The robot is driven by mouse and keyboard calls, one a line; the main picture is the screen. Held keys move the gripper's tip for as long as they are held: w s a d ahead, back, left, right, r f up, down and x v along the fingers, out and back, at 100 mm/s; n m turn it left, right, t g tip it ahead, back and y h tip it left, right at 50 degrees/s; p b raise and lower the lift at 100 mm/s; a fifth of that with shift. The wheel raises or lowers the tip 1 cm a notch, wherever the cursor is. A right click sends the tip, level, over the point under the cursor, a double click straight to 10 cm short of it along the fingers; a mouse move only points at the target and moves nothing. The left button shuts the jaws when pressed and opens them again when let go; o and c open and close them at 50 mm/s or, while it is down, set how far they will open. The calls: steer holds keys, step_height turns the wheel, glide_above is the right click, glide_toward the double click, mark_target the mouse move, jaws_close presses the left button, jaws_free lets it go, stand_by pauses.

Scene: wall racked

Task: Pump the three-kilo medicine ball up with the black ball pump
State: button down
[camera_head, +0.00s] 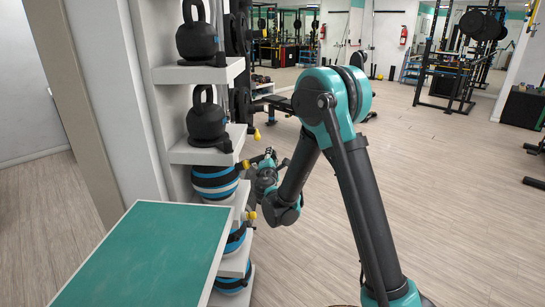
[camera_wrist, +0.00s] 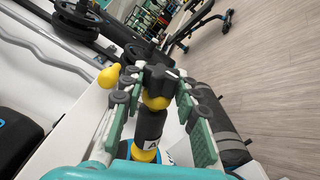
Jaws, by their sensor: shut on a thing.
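My gripper (camera_wrist: 157,100) is shut on the black ball pump (camera_wrist: 151,124), which has a black T-shaped top, yellow bands and a white label marked A. The pump stands between the two green-padded fingers in the wrist view. In the head view my gripper (camera_head: 268,165) is beside the rack's right edge, at the level of a middle shelf; the pump is too small to make out there. Black balls with blue and pale stripes sit on the rack: one (camera_head: 214,182) on the middle shelf, others (camera_head: 234,240) lower. Their weights cannot be read.
A white rack (camera_head: 205,73) with kettlebells (camera_head: 206,122) stands at left. A green-topped surface (camera_head: 140,255) lies in front of it. Yellow-tipped parts (camera_head: 257,134) stick out from the shelves; a yellow knob (camera_wrist: 108,76) is near my fingers.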

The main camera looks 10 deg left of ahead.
steer(key=shift+a+f, duration=0.15)
steer(key=shift+a, duration=0.2)
stand_by(0.5)
steer(key=shift+d, duration=0.1)
steer(key=shift+d+r, duration=0.25)
steer(key=shift+d, duration=0.2)
steer(key=shift+a+f, duration=0.2)
steer(key=shift+a, duration=0.25)
stand_by(1.7)
steer(key=shift+d+r, duration=0.2)
steer(key=shift+d, duration=0.35)
steer(key=d+r, duration=0.3)
steer(key=d, duration=0.3)
stand_by(0.5)
steer(key=shift+w+d, duration=0.15)
